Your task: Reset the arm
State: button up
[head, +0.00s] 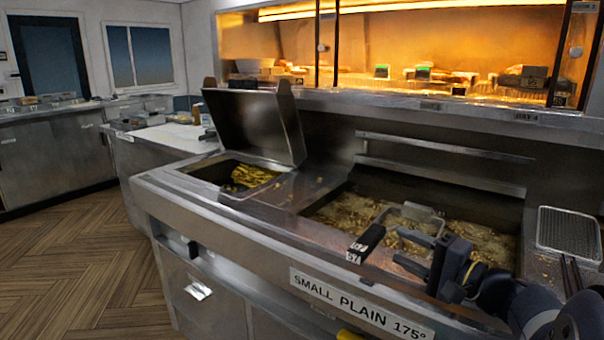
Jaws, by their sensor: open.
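My gripper (402,246) is at the lower right in the head view, above the front edge of the right fryer vat (350,208). Its two fingers are apart and point left, with a gap between them. A basket handle with a black, labelled grip (366,240) sticks out over the vat's front rim, just left of my fingertips. A gap shows between the grip and the fingers. The handle's metal frame (415,211) rises behind my fingers, over brown, bubbling contents. Nothing shows held between the fingers.
A left vat (248,178) with yellowish food has its lid (255,122) raised. An empty wire rack (568,232) lies at the right. A lit warming shelf (400,75) runs along the back. A white-topped counter (168,138) stands left, beside open wooden floor (65,245).

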aim_at(382, 235)
jog(key=x, duration=0.8)
jog(key=shift+w+r, duration=0.1)
jog(key=shift+r, duration=0.1)
jog(key=shift+p, duration=0.3)
jog(key=shift+r, duration=0.1)
